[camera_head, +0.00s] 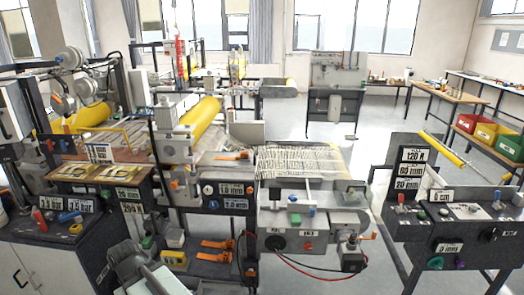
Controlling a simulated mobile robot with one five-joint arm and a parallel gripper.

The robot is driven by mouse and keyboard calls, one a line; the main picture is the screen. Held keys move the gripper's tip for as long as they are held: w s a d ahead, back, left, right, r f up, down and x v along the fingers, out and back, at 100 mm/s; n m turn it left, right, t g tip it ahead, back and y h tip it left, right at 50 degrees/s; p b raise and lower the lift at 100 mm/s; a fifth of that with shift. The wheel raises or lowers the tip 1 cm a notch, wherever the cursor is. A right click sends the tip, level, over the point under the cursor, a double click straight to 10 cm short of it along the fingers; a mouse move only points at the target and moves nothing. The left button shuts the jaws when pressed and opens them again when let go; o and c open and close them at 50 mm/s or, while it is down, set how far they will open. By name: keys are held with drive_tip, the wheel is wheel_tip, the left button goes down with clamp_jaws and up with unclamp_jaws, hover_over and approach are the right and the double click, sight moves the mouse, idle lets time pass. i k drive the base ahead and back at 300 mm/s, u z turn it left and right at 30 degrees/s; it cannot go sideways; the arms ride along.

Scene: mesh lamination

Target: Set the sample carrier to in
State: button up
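No part is clearly marked as the sample carrier, and I cannot tell which one it is. A grey machine unit (305,239) stands at the centre, with a black knob, a red button and small labels on its front. A small white and blue part (294,207) sits on its top. Behind it, a pale mesh sheet (300,163) lies on the bed. A grey jointed part at the bottom left, low in front of the machine, seems to be my arm with my gripper (130,262). Its fingers cannot be made out, and nothing is seen held in it.
A dark control stand (448,215) with labels and knobs is at the right, with open floor between it and the centre unit. A cabinet (40,262) stands at the left. Red and black cables (300,268) hang below the centre unit. Coloured bins (490,133) are at the far right.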

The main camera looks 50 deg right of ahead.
sight(208, 158)
drive_tip(key=z, duration=0.15)
drive_tip(key=i, duration=0.95)
drive_tip(key=u, duration=0.1)
